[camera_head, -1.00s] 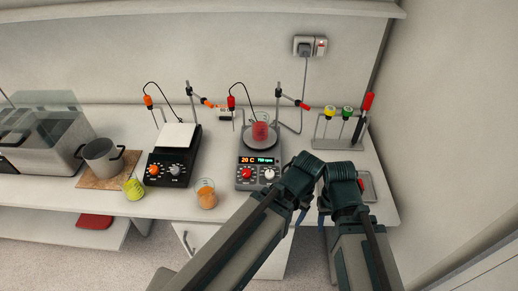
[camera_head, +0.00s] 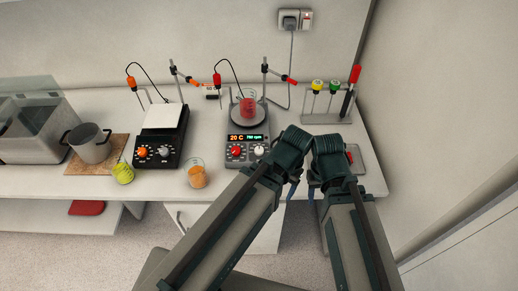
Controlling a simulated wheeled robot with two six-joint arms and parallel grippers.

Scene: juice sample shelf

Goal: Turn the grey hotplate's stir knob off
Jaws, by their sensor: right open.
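The grey hotplate (camera_head: 247,130) stands at the back middle of the bench, with a beaker of red liquid (camera_head: 248,107) on its round plate. Its lit display shows 20 C in orange and an rpm reading in green. Below are a red knob (camera_head: 236,151) and a white knob (camera_head: 259,150), the white one under the rpm reading. My right gripper (camera_head: 313,188) is open, low and to the right of the knobs, apart from them and mostly hidden by its arm. My left arm reaches in from the lower left; its fingers are too hidden to judge.
A black hotplate (camera_head: 160,140) with an orange and a pale knob stands to the left. A glass of orange liquid (camera_head: 196,175) and a yellow-green one (camera_head: 123,173) stand near the front edge. A rack of coloured-top tools (camera_head: 325,105) stands at the right, by the wall.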

